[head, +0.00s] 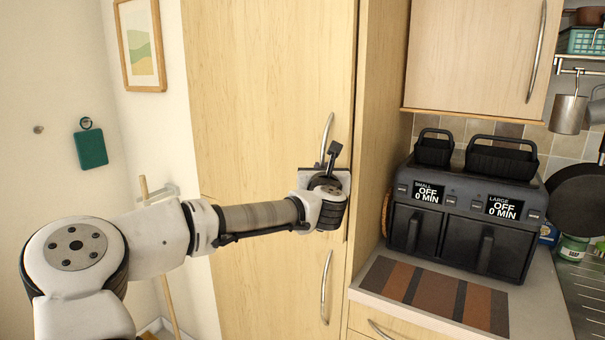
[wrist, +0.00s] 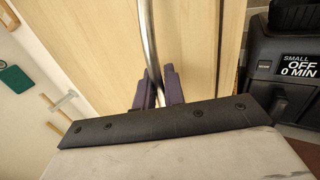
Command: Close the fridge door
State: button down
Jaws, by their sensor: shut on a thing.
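The fridge door (head: 262,100) is a tall pale-wood panel with an upright metal handle (head: 327,135) near its right edge. The handle also shows in the wrist view (wrist: 149,40), running down between the two purple fingers of my gripper (wrist: 158,88). My gripper is shut on the lower part of this handle. The door looks flush or nearly flush with the cabinet side panel (head: 383,110); I cannot tell if a small gap is left.
A lower panel with its own handle (head: 326,288) is below. To the right, a black double air fryer (head: 462,215) stands on the counter behind a striped mat (head: 435,295). A wall cupboard (head: 470,50) hangs above. A wooden pole (head: 165,260) leans at the left wall.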

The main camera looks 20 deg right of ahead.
jog(key=shift+w+d+y, duration=0.15)
jog(key=shift+w+d, duration=0.15)
jog(key=shift+d, duration=0.2)
jog(key=shift+w+d+y, duration=0.15)
jog(key=shift+w+d, duration=0.1)
jog(key=shift+d, duration=0.25)
jog(key=c, duration=1.6)
grip_release()
jog(key=shift+o, duration=0.2)
jog(key=shift+s+a, duration=0.1)
jog(key=b+v, duration=0.4)
jog(key=v, duration=0.9)
jog(key=shift+s+b, duration=0.35)
jog(key=shift+b, duration=0.05)
jog(key=shift+f, duration=0.1)
